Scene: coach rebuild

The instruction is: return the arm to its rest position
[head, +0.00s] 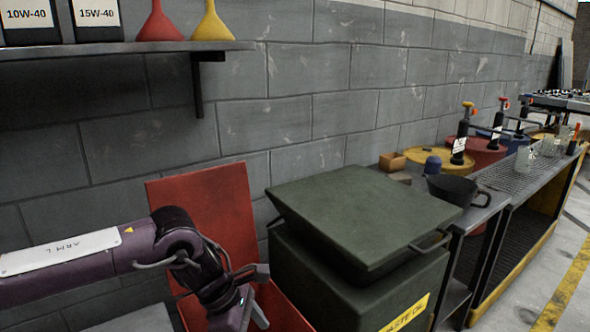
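My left arm, dark purple with a white "ARM L" label, comes in from the left and bends down at its wrist. My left gripper (262,294) is low in the picture, in front of a red box (287,310) with a raised red lid (212,212). The wrist hides part of the box and lid. My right gripper is not in view.
A dark green waste oil bin (362,215) with a lid stands close right of the gripper. A shelf (120,50) with oil containers and funnels hangs above on the block wall. A workbench (470,212) with a dark pan, jars and drums behind is at right.

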